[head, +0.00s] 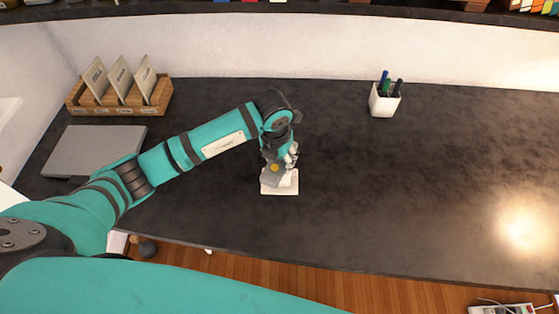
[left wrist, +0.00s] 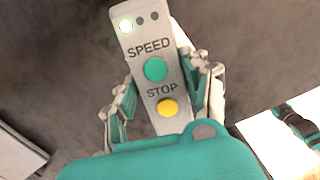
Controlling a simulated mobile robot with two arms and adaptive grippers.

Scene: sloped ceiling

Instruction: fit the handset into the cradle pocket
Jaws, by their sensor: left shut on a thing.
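The handset is a light grey remote with a green SPEED button and a yellow STOP button. In the left wrist view the handset (left wrist: 160,90) lies lengthwise between the two fingers. My left gripper (left wrist: 162,88) is shut on it. In the head view the left gripper (head: 282,158) points down at the desk and the handset (head: 270,179) shows only partly below it. The white cradle (head: 281,190) sits on the desk right under the handset, and its pocket is hidden. I cannot tell whether the handset is inside the pocket or only above it. My right gripper is not in view.
A dark desk (head: 430,180) is mostly clear to the right. A white pen cup (head: 383,104) stands at the back. A wooden card holder (head: 120,108) and a closed grey laptop-like slab (head: 95,150) lie at the left. The desk's front edge is close to the cradle.

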